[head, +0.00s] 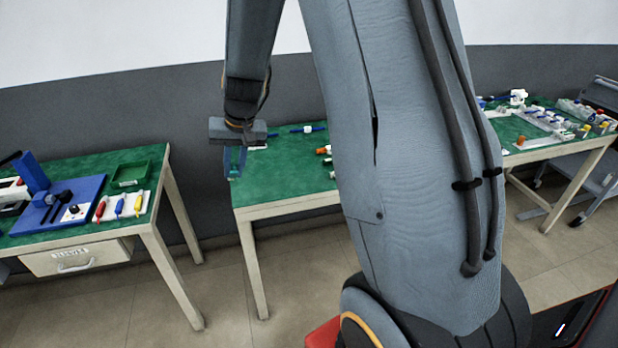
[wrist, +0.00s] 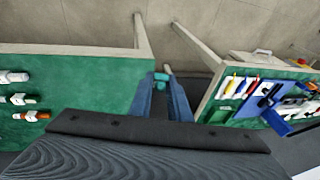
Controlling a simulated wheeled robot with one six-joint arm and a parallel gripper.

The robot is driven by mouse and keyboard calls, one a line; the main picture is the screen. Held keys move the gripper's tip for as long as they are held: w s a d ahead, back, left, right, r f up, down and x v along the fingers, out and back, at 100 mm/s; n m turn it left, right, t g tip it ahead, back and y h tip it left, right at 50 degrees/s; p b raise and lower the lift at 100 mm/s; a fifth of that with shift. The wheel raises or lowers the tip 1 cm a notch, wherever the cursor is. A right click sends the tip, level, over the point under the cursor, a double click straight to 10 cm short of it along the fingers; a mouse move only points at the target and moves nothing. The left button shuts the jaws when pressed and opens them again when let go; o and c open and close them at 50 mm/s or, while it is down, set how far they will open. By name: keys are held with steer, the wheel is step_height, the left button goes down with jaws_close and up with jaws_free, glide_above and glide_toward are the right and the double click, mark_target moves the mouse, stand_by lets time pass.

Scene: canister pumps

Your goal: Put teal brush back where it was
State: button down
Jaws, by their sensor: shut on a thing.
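My gripper (head: 235,166) points down at the left edge of the middle green-topped table (head: 285,185). In the wrist view my gripper (wrist: 165,88) is shut on a small teal piece, the teal brush (wrist: 161,77), at its fingertips. The brush (head: 234,174) shows in the head view only as a small teal patch between the fingers. Most of the brush is hidden, and I cannot tell its tilt. In the wrist view the fingertips are beside the table edge, near the gap between two tables.
The left table holds a blue board (head: 62,207), a green tray (head: 131,175) and a white holder (head: 125,205) with red, blue and yellow tools. A labelled drawer (head: 78,258) is below. The right table (head: 560,150) carries several parts. My arm hides part of the middle table.

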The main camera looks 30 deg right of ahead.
steer(key=w+d+f+m+t+h+b, duration=0.2)
steer(key=w+d+f+t+h+b, duration=0.3)
steer(key=w+d, duration=0.35)
steer(key=m+t+h+b, duration=0.2)
steer(key=h+b, duration=0.3)
steer(key=b, duration=0.2)
glide_above(287, 180)
steer(key=f, duration=0.1)
step_height(287, 180, down, 9)
steer(key=shift+f+p, duration=0.2)
steer(key=shift+p, duration=0.15)
steer(key=shift+f+b, duration=0.35)
steer(key=shift+f, duration=0.25)
steer(key=c, duration=1.7)
jaws_free()
steer(key=shift+s, duration=0.1)
steer(key=shift+o, duration=0.2)
steer(key=shift+a+f, duration=0.1)
